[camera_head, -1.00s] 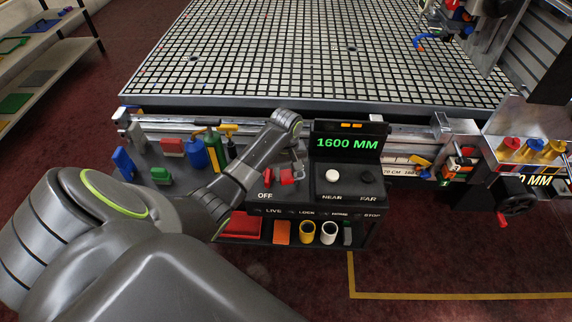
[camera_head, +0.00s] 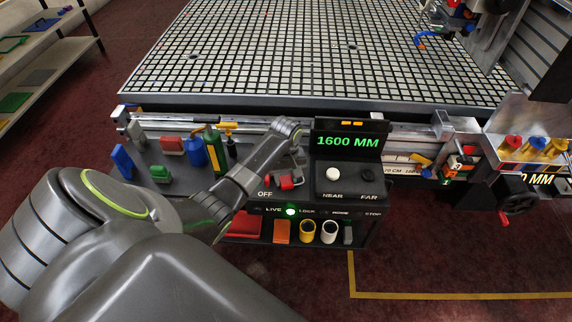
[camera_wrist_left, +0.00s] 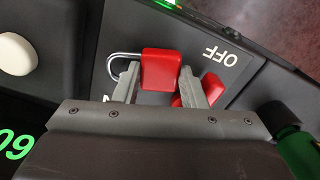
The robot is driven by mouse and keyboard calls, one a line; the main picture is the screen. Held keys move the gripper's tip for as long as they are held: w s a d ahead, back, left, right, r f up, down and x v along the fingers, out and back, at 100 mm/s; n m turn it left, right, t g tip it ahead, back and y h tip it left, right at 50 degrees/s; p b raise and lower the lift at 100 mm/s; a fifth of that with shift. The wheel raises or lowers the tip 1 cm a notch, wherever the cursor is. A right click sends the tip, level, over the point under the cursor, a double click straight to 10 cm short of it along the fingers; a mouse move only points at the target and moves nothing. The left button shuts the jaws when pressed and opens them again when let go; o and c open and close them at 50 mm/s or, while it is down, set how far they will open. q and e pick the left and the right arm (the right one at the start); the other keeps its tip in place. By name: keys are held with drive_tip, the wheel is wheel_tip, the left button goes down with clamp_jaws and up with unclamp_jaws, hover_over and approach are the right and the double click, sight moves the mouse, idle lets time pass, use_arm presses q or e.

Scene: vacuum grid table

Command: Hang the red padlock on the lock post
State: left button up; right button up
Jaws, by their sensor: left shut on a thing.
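The red padlock (camera_wrist_left: 161,69) sits between the two fingers of my left gripper (camera_wrist_left: 160,80) in the left wrist view. Its steel shackle points left. The gripper is shut on its red body. A second red part (camera_wrist_left: 212,90) shows beside and partly behind the right finger, near the OFF lettering. In the head view my left gripper (camera_head: 298,160) is over the left part of the control panel. Red parts (camera_head: 287,183) show under it, but I cannot tell the padlock from the other red part there. I cannot make out the lock post clearly. My right gripper is out of view.
The control console (camera_head: 345,170) has a white knob (camera_head: 332,175) and a dark knob close to the right of the gripper. A green bottle (camera_head: 214,150) and coloured blocks stand left. The grid table (camera_head: 310,55) lies behind. Cups sit on the shelf below.

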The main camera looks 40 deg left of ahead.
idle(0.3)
use_arm(q)
drive_tip(key=o, duration=1.1)
drive_tip(key=shift+s+r, duration=0.1)
drive_tip(key=shift+o, duration=0.2)
drive_tip(key=shift+r, duration=0.2)
wheel_tip(320, 180, up, 17)
drive_tip(key=p, duration=0.5)
drive_tip(key=shift+a, duration=0.15)
drive_tip(key=shift+f, duration=0.1)
